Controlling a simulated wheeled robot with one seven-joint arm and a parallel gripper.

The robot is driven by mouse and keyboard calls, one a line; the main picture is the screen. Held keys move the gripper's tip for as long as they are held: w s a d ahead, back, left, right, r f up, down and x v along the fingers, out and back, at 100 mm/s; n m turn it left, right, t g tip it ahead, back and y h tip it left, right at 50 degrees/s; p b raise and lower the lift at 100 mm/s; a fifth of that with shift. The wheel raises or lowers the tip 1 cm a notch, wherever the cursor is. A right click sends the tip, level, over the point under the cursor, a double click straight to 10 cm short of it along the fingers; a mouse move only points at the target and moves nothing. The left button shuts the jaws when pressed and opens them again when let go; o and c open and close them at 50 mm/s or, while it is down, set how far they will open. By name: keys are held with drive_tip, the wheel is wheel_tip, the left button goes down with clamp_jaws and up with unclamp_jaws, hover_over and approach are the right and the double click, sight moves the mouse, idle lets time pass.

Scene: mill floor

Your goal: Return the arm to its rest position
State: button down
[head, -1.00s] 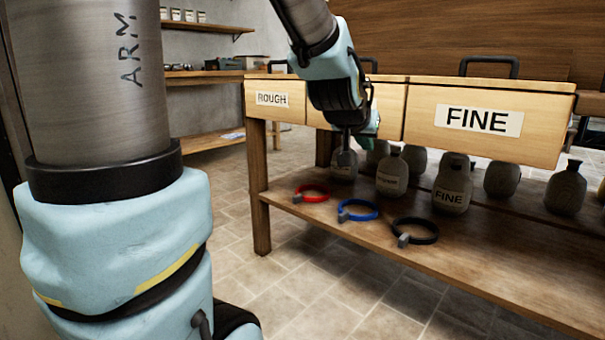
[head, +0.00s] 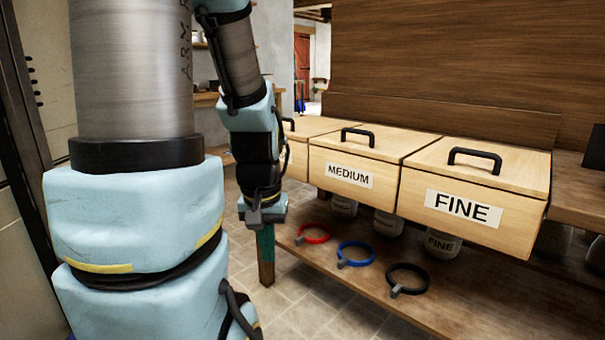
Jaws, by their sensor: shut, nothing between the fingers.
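My arm hangs folded on the left of the head view. My gripper (head: 265,245) points down, shut and empty, in front of the bench's left end near its leg. Its fingers are small and partly blend with the leg behind them. It appears apart from the bins and rings.
Wooden bins labelled MEDIUM (head: 352,178) and FINE (head: 462,208) stand to the right; my arm partly hides a third. A red ring (head: 316,240), a blue ring (head: 340,262) and a black ring (head: 425,282) lie on the lower shelf (head: 375,300), with jars behind.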

wheel_tip(320, 180, up, 23)
drive_tip(key=p, duration=2.1)
drive_tip(key=shift+r, duration=0.15)
